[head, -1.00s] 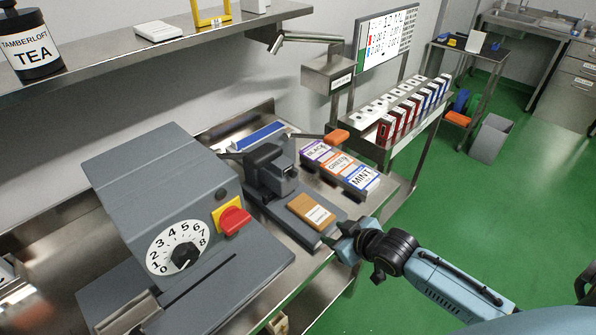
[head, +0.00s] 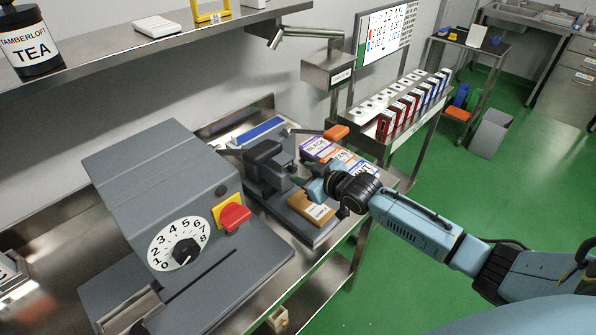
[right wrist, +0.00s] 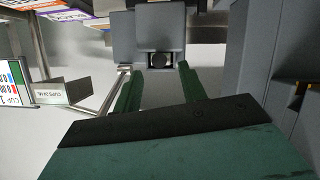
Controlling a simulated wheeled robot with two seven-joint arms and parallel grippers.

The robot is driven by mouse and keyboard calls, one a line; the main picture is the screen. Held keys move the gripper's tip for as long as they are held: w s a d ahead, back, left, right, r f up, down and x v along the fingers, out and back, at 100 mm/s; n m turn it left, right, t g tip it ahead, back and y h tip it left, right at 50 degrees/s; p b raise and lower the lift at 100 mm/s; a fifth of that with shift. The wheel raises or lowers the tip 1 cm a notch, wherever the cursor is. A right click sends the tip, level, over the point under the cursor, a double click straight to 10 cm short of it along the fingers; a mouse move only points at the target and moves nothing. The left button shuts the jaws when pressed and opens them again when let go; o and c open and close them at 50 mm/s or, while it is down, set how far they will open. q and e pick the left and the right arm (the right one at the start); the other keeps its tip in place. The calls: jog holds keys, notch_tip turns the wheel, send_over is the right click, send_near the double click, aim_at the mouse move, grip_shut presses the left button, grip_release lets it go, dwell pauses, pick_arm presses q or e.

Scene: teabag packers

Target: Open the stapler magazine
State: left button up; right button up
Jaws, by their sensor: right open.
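The stapler (head: 266,165) is a dark grey device on a flat base, standing on the steel bench right of the big grey machine. In the right wrist view its front block (right wrist: 125,40) shows a dark round part in a recess (right wrist: 158,60). My right gripper (head: 304,183) is at the stapler's front, above the base. Its green fingers are open and point at that block, one on each side of the recess (right wrist: 158,82). I cannot tell whether they touch it. The magazine inside is hidden. My left gripper is not in view.
A brown packet (head: 311,206) lies on the stapler's base below my right gripper. The grey machine with a dial (head: 180,240) and red switch (head: 234,217) fills the left. A rack of coloured boxes (head: 400,122) is farther right.

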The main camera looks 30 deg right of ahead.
aim_at(294, 170)
jog(key=shift+x, duration=1.55)
jog(key=shift+c, duration=0.4)
grip_shut()
